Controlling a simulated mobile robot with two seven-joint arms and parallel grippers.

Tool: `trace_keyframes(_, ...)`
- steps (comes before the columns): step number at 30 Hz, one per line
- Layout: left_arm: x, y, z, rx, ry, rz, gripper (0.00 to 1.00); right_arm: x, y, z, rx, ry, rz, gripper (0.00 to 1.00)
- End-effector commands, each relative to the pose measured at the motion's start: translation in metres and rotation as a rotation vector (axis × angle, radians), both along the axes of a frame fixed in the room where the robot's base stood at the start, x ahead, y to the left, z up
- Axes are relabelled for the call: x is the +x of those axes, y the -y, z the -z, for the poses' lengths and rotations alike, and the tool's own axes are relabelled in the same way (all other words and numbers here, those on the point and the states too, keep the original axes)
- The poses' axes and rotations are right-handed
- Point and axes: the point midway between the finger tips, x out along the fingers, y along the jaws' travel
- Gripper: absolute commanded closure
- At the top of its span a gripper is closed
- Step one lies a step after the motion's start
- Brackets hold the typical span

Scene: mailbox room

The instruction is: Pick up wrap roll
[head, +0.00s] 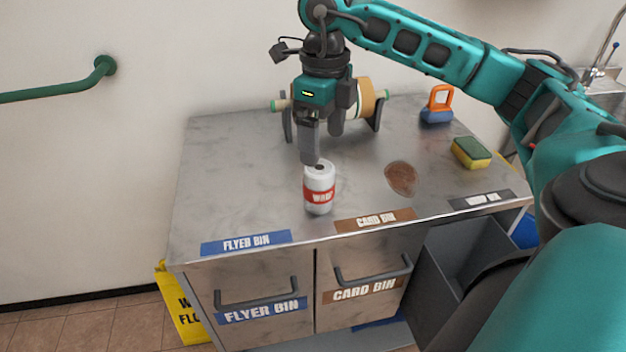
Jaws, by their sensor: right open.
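The wrap roll (319,197) is a small white cylinder with a red label and a dark hole in its top. It stands upright on the metal counter (240,180) near the front edge, left of the card bin label. My right gripper (322,147) points down just above and behind the roll, with its jaws open and empty. The nearer finger's tip overlaps the roll's top edge in the picture, and I cannot tell whether it touches. My left gripper is not in view.
Behind my right gripper, a brown paper roll (366,97) sits on a dark stand. A blue brush with an orange handle (438,104), a sponge (471,152) and a brown stain (401,178) are to the right. The counter's left side is clear. An open bin (465,255) is below.

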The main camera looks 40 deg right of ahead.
Motion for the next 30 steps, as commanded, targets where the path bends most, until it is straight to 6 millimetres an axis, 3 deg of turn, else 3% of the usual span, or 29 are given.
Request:
trace_keyframes(3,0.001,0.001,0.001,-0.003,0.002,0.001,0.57,-0.001,0.000,0.024,0.000,-0.003,0.000,0.11)
trace_keyframes(11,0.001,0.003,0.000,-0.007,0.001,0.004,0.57,0.001,-0.001,0.047,0.002,0.000,-0.001,0.11)
trace_keyframes(21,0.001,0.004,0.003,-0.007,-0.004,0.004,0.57,0.007,-0.001,0.091,0.003,0.000,-0.001,0.11)
trace_keyframes(30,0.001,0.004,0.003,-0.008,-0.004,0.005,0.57,0.007,-0.001,0.096,0.004,0.002,-0.001,0.11)
